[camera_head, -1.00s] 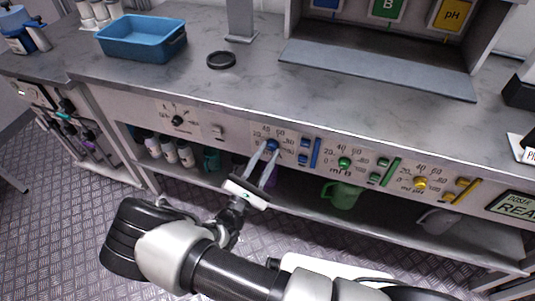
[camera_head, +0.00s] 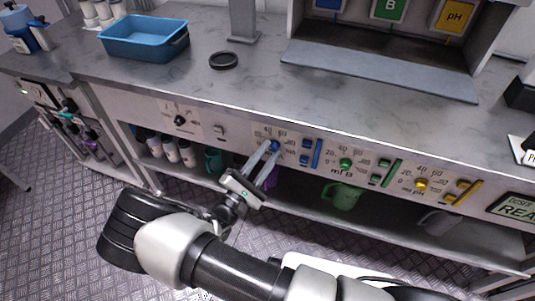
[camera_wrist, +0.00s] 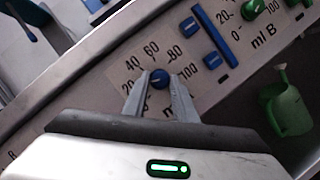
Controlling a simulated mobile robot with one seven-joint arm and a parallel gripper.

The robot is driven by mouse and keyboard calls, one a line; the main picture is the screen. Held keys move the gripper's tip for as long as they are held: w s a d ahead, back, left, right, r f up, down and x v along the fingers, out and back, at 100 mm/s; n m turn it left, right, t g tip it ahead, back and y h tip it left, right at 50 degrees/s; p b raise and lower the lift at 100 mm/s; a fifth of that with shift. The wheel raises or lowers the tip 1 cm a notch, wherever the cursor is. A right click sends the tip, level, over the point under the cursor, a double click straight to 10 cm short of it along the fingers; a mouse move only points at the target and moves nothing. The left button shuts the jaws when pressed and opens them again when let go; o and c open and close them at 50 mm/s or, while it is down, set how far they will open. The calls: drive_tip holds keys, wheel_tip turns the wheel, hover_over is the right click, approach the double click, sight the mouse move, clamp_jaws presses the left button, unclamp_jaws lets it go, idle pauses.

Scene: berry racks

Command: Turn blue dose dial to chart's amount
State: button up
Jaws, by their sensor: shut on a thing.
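The blue dose dial (camera_wrist: 159,79) sits on the front panel, ringed by a printed scale with 20, 40, 60, 80 and 100 in the wrist view. My gripper (camera_wrist: 158,88) has its two fingers on either side of the dial, shut on it. In the head view the fingers reach up to the blue dial (camera_head: 275,146) from below. The dial's exact pointer reading is too small to tell. The chart with the amount is not identifiable in these frames.
A green dial (camera_head: 345,164) and a yellow dial (camera_head: 420,184) lie to the right, with matching bars. A small blue button (camera_wrist: 189,27) and blue bar (camera_wrist: 215,35) are close beside the dial. A green watering can (camera_head: 343,195) stands on the shelf below.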

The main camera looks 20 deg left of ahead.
drive_tip(key=o, duration=1)
drive_tip(key=shift+s, duration=0.15)
drive_tip(key=v, duration=1.7)
drive_tip(key=shift+s+p, duration=0.1)
drive_tip(key=shift+p, duration=0.25)
